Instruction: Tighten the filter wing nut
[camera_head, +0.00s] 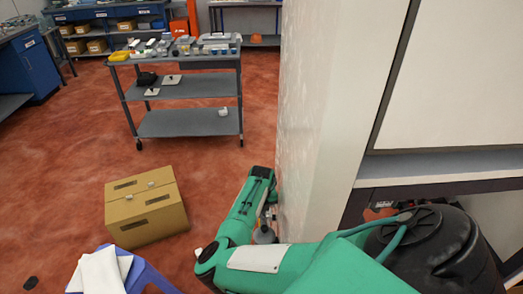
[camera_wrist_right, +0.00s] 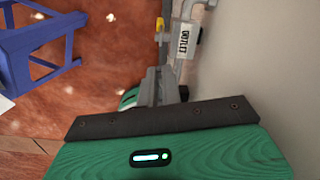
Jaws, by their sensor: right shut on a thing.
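My right arm reaches down beside the pale wall panel in the head view, and its gripper (camera_head: 268,214) is by small fittings there, partly hidden by the green arm. In the right wrist view the grey fingers (camera_wrist_right: 156,84) are closed together at the pipework next to the wall. The filter wing nut is not clearly visible; what sits between the fingertips is small and mostly hidden by them. A grey pipe with a white OUTLET tag (camera_wrist_right: 187,41) runs just beyond the fingertips. My left gripper is not in view.
The pale wall panel (camera_head: 318,110) stands close along the right side of the gripper. A cardboard box (camera_head: 145,212) and a blue stool (camera_head: 145,278) with a white cloth (camera_head: 100,270) stand on the red floor to the left. A grey cart (camera_head: 185,90) is farther back.

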